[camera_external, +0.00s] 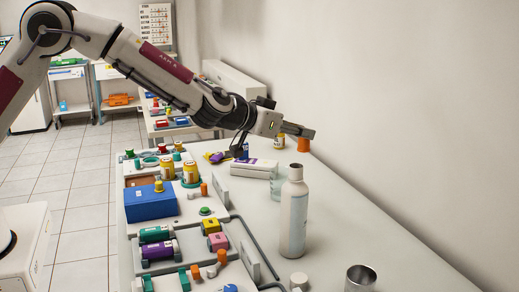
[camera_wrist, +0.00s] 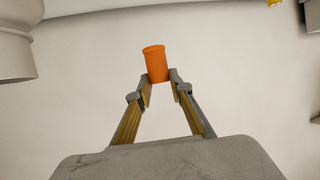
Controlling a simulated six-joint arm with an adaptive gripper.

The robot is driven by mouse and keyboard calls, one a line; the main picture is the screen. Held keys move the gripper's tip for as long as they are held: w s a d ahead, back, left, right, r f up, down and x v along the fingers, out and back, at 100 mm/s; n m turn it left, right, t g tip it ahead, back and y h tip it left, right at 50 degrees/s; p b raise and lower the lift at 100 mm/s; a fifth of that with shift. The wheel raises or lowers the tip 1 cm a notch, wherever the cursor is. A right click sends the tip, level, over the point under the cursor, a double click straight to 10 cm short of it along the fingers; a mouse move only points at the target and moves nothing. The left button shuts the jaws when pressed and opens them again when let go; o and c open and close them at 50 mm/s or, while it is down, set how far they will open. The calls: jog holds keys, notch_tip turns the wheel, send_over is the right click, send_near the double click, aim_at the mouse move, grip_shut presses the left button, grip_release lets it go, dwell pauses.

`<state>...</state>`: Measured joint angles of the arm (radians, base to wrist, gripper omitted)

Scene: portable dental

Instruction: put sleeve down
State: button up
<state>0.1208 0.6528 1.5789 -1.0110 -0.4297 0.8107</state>
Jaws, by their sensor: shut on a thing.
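The sleeve is a small orange cylinder (camera_wrist: 155,62); in the wrist view it stands between my fingertips. My gripper (camera_wrist: 160,85) is shut on its near end. In the external view the orange sleeve (camera_external: 304,145) shows just below the tip of my gripper (camera_external: 308,135), over the far right part of the pale table. I cannot tell whether its bottom touches the table.
A white bottle (camera_external: 293,215) stands nearer on the table, with a metal cup (camera_external: 360,279) in front. A white box (camera_external: 254,168) and a blue box (camera_external: 151,204) lie left. The right side is clear.

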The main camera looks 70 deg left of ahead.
jog(key=w+d+f+n+y, duration=0.1)
jog(key=d+f, duration=0.2)
jog(key=d, duration=0.7)
jog(key=w+d+f+y, duration=0.1)
jog(key=d+f, duration=0.2)
jog(key=d, duration=0.7)
jog(key=shift+d+f, duration=0.15)
jog(key=shift+f, duration=1.05)
jog(key=shift+d+f, duration=0.1)
jog(key=shift+f, duration=1.1)
jog(key=shift+f, duration=3.1)
jog(key=shift+f, duration=1.85)
jog(key=shift+f, duration=0.2)
